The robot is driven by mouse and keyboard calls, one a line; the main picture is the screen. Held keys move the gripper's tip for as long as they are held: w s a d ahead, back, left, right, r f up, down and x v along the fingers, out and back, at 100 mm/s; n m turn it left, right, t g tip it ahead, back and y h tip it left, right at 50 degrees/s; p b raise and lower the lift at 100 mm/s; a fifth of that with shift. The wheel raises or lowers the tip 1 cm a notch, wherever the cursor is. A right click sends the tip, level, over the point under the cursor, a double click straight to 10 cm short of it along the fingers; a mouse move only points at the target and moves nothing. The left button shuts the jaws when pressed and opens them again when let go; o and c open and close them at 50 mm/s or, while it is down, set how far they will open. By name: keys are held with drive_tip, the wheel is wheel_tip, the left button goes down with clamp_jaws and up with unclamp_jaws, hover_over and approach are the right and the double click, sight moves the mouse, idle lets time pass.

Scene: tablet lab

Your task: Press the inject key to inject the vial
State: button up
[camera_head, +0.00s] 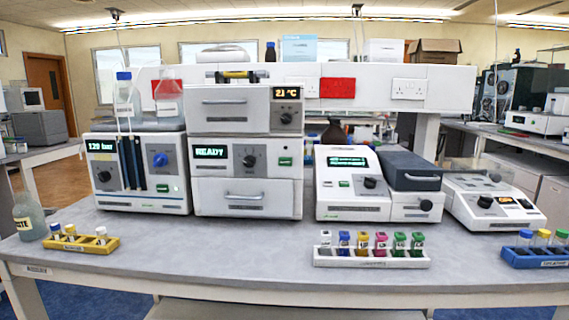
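A stacked instrument unit stands left of centre on the bench. Its middle panel (224,171) has a screen (210,152) reading "READY", a dark knob (249,161) and a small green key (285,161). I cannot read a label on that key, so I cannot tell whether it is the inject key. Below is a closed drawer (262,195) with a handle; any vial inside is hidden. Capped vials stand in a yellow rack (110,243), a white rack (330,261) and a blue rack (520,262). My gripper is not in view.
The 129 bar unit (105,190) stands left of the stack, with bottles on top. Two more instruments (335,210) (515,222) stand to the right. A waste bottle (30,222) is at the left edge. The bench (230,248) is clear before the stack.

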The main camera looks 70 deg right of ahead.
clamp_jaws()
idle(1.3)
